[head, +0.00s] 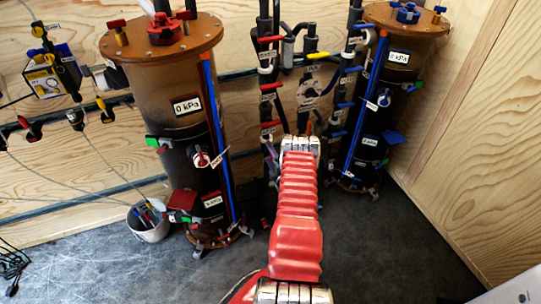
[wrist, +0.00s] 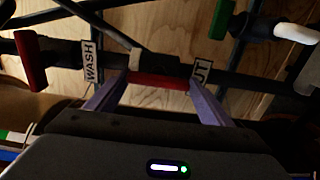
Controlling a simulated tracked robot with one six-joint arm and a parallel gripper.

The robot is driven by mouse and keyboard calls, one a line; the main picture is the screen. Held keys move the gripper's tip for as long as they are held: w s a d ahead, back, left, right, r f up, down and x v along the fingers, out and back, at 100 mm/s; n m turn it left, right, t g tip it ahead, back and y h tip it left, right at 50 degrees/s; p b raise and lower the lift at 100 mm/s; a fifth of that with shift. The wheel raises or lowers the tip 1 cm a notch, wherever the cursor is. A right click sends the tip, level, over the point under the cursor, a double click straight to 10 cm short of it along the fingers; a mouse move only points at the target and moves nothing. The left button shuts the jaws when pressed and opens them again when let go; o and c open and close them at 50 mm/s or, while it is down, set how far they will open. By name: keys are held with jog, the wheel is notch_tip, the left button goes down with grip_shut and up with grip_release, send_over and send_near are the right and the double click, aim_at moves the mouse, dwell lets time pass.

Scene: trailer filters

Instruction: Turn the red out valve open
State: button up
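The red out valve handle (wrist: 160,82) shows in the wrist view as a short red bar lying along the dark pipe. An out label (wrist: 203,72) sits at its right, its first letter covered by a finger. My gripper (wrist: 157,90) is open, its two purple-grey fingers wide apart, with tips at either end of the red bar. I cannot tell whether they touch it. In the head view my red-sleeved arm reaches to the pipework between the two tanks and hides the gripper and this valve.
Another red handle (wrist: 30,61) and a wash label (wrist: 90,61) are to the left. A left tank (head: 160,95) and right tank (head: 405,60) flank the pipes. A bucket (head: 148,225) stands at left.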

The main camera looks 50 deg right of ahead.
jog(key=o, duration=0.3)
jog(key=shift+d, duration=0.1)
jog(key=shift+s+r, duration=0.1)
jog(key=v, duration=1.3)
jog(key=shift+s+a, duration=0.2)
jog(key=shift+a, duration=0.1)
